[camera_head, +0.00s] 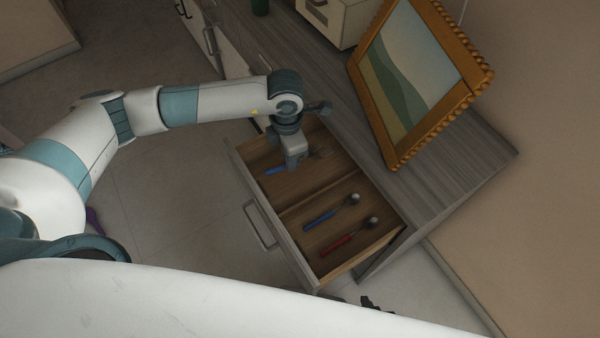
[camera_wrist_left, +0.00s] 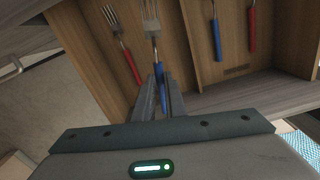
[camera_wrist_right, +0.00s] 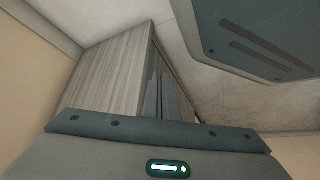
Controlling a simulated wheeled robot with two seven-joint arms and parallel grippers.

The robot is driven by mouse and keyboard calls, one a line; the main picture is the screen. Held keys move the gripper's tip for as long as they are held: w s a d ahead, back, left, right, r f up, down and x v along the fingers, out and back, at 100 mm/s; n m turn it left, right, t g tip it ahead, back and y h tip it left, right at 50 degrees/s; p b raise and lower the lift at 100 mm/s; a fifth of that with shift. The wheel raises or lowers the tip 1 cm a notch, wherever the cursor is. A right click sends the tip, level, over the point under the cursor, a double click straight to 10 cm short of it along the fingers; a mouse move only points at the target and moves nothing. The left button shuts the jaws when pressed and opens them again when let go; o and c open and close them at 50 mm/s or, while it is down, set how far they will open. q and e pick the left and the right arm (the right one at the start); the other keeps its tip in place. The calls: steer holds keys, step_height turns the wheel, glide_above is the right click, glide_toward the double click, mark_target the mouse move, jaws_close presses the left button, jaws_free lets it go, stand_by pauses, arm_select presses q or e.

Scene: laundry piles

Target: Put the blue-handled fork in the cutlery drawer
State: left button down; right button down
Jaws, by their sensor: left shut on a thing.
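The blue-handled fork (camera_wrist_left: 152,28) is between the fingers of my left gripper (camera_wrist_left: 160,92), which is shut on its blue handle. In the head view my left gripper (camera_head: 293,163) points down into the open cutlery drawer (camera_head: 285,245), over the far compartment. The blue handle (camera_head: 275,171) shows beside the gripper. I cannot tell whether the fork touches the drawer floor. A red-handled fork (camera_wrist_left: 122,45) lies beside it in the same compartment. My right gripper (camera_wrist_right: 160,97) is shut and empty, away from the drawer interior.
The nearer compartment holds a blue-handled spoon (camera_head: 332,212) and a red-handled spoon (camera_head: 350,236), past a divider. A grey wooden countertop (camera_head: 440,185) with a framed picture (camera_head: 410,80) stands to the right.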

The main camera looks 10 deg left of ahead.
arm_select(q)
steer(key=shift+d+f+n, duration=0.25)
steer(key=shift+d+n, duration=0.05)
steer(key=shift+n, duration=0.7)
